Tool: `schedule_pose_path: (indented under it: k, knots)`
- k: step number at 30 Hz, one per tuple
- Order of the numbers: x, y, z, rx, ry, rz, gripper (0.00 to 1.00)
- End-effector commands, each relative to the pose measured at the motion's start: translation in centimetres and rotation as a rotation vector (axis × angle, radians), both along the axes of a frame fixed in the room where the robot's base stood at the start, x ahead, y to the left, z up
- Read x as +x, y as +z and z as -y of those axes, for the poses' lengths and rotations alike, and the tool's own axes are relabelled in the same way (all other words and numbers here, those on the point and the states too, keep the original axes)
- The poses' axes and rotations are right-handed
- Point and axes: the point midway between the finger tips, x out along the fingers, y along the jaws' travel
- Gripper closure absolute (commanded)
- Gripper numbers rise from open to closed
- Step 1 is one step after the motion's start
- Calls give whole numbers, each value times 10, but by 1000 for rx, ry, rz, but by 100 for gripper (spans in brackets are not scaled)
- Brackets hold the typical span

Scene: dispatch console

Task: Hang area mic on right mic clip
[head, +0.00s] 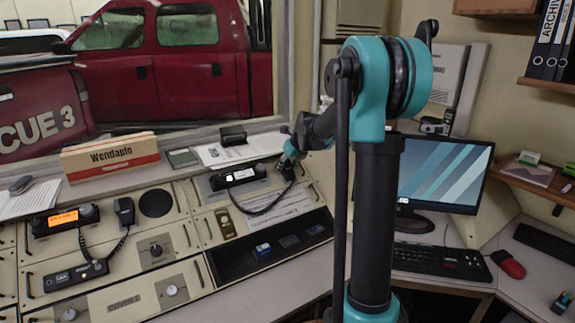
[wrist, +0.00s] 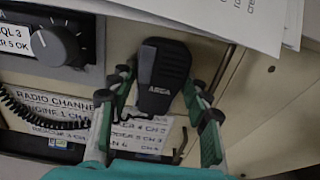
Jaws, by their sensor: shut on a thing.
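My gripper (wrist: 158,84) is shut on the area mic (wrist: 160,66), a black hand mic with white lettering. One finger is on each side of it in the wrist view. The mic is in front of the console panel, beside the radio with a knob. In the head view my gripper (head: 288,163) is at the right end of the right radio (head: 236,178), and a dark cord loops from that radio toward it. The mic is mostly hidden there by my gripper. The right mic clip cannot be made out in either view. I cannot tell whether the mic touches it.
A second black mic (head: 124,211) hangs beside the left radio (head: 66,219). A label sheet (wrist: 45,102) is on the panel behind my gripper. Papers (head: 236,149) lie on the ledge above. The monitor (head: 444,172) and keyboard (head: 440,261) are at the right.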

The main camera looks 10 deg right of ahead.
Motion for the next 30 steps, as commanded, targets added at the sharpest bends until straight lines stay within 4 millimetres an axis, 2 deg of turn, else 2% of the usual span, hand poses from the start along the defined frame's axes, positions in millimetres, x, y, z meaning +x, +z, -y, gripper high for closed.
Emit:
schedule_pose_path:
  k: [6, 7, 13, 23, 26, 30]
  knots:
    - [0, 0, 0, 0, 0, 0, 87]
    - [0, 0, 0, 0, 0, 0, 51]
    - [0, 0, 0, 0, 0, 0, 28]
    - [-1, 1, 1, 0, 0, 0, 28]
    - [-5, 8, 2, 1, -1, 0, 28]
    - [-17, 26, 7, 1, -2, 0, 28]
